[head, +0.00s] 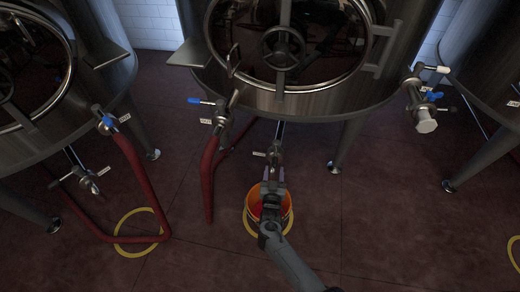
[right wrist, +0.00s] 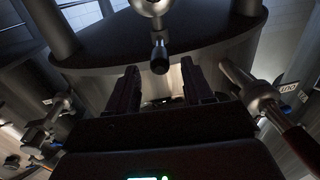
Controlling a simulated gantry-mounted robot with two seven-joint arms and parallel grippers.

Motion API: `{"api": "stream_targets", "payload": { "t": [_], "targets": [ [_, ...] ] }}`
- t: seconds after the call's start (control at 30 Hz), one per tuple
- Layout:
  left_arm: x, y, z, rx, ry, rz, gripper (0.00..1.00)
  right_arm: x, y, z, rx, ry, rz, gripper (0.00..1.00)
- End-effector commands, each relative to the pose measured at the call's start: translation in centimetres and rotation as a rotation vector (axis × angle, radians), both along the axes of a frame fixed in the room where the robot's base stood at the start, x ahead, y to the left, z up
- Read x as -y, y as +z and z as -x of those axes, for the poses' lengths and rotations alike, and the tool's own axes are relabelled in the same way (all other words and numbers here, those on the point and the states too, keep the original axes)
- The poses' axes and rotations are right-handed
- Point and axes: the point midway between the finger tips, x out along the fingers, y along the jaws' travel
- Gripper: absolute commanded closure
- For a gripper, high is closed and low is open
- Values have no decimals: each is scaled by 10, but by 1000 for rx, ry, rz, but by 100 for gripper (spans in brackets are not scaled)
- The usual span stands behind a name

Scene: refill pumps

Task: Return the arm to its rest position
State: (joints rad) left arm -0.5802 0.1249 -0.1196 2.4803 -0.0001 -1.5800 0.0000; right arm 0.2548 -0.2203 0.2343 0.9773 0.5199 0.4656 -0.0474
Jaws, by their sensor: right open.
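My right gripper (head: 274,180) is in the lower middle of the head view, its arm coming in from the bottom. It is open and points toward the middle tank (head: 300,105). In the right wrist view the two dark fingers (right wrist: 160,90) stand apart with nothing seen held between them. An orange bucket (head: 286,207) stands on the floor below the gripper, partly hidden by it. A small outlet valve (head: 274,155) of the middle tank is just beyond the fingertips. A black-ended valve part (right wrist: 160,58) shows ahead in the right wrist view. My left gripper is not in view.
Other tanks stand at left (head: 100,75) and right (head: 480,70). A red hose (head: 137,180) runs down at left to a yellow floor ring (head: 140,246); another red hose (head: 207,180) hangs left of the gripper. The floor (head: 400,220) to the right is mostly clear.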

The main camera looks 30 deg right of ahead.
Motion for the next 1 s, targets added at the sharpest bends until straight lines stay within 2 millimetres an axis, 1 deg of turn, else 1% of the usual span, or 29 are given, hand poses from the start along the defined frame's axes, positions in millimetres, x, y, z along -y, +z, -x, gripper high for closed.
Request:
{"api": "stream_targets", "payload": {
  "t": [0.13, 0.23, 0.27, 0.33, 0.37, 0.4, 0.47, 0.5, 0.57, 0.6, 0.67, 0.7, 0.77, 0.8, 0.87, 0.9, 0.97, 1.0],
  "targets": [
    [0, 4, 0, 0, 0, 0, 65, 0, -2, 5, -10, 0, 0, 49],
    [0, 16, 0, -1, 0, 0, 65, 2, -7, 20, -42, -1, 3, 49],
    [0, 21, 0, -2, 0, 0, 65, 5, -9, 29, -58, -2, 7, 49],
    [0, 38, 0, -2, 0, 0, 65, 10, -16, 53, -105, 1, 21, 49],
    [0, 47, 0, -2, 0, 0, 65, 14, -16, 65, -123, 4, 32, 49],
    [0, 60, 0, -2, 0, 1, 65, 21, -10, 81, -140, 6, 52, 49],
    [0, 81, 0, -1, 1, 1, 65, 31, 9, 102, -147, 18, 85, 49],
    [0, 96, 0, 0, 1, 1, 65, 37, 27, 114, -146, 34, 102, 49],
    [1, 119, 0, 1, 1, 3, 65, 43, 53, 130, -163, 67, 108, 49],
    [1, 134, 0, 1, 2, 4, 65, 44, 72, 139, -183, 96, 98, 49],
    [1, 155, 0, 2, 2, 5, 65, 40, 99, 150, -224, 148, 68, 49],
    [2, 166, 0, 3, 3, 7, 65, 34, 116, 155, -257, 186, 43, 49],
    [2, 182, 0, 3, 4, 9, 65, 21, 140, 163, -314, 247, 2, 49],
    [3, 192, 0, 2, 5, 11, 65, 10, 156, 169, -356, 290, -28, 49],
    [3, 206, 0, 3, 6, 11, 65, -9, 181, 178, -427, 356, -72, 49],
    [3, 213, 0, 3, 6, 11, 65, -23, 197, 185, -476, 400, -100, 49],
    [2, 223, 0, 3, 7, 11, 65, -45, 220, 197, -553, 464, -137, 49],
    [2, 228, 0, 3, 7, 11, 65, -59, 235, 206, -605, 505, -158, 49]
  ]
}}
